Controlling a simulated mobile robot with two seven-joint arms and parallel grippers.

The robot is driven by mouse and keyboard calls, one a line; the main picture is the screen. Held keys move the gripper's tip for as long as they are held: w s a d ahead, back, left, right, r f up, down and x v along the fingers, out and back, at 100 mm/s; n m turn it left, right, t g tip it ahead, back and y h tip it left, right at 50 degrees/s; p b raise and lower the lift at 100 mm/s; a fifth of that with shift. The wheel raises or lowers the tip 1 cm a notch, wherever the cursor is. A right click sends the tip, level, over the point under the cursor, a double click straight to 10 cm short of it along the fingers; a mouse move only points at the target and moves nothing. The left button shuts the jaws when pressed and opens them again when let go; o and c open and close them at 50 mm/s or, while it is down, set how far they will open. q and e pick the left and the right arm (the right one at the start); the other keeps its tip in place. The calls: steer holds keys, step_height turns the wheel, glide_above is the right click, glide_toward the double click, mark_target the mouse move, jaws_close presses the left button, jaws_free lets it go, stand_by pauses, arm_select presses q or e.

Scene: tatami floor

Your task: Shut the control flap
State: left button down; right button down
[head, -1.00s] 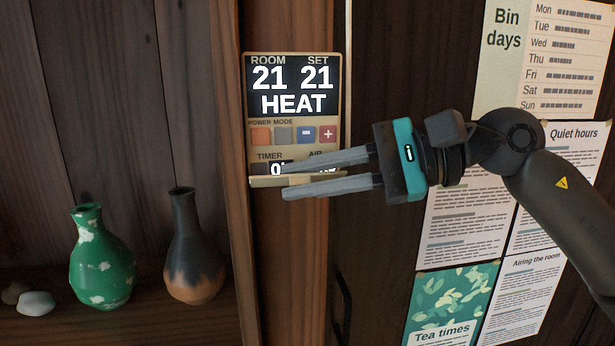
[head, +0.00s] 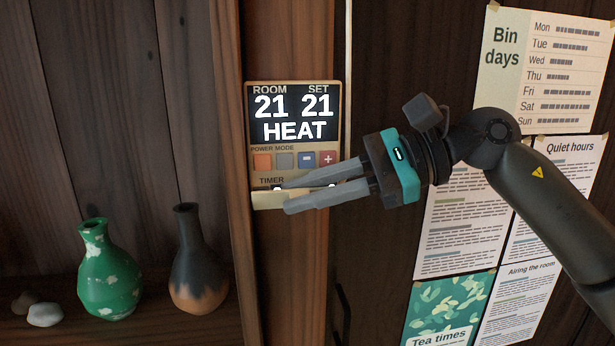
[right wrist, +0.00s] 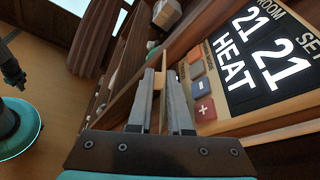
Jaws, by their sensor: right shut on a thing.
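The control panel (head: 293,160) is on a wooden post and reads ROOM 21, SET 21, HEAT. It also shows at the right of the right wrist view (right wrist: 262,75). Its pale tan flap (head: 266,201) sticks out at the panel's lower edge, partly raised and not flat against it. My right gripper (head: 284,198) reaches in from the right and is shut on the flap, one finger above and one below. The fingers hide the flap's right part and most of the TIMER row. In the right wrist view, a tan piece shows between the fingertips (right wrist: 161,77).
A green vase (head: 108,275) and a dark brown vase (head: 199,270) stand on a shelf to the left, beside pale stones (head: 45,314). Paper notices, including the Bin days sheet (head: 545,70), hang on the dark wall behind my right arm.

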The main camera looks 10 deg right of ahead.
steer(key=shift+w+r+m+g+p, duration=0.2)
steer(key=shift+m+g+p, duration=0.1)
steer(key=shift+m+p, duration=0.2)
arm_select(q)
steer(key=shift+r, duration=0.9)
arm_select(e)
steer(key=shift+f, duration=0.15)
steer(key=c, duration=0.9)
jaws_free()
arm_select(q)
steer(key=shift+f, duration=0.15)
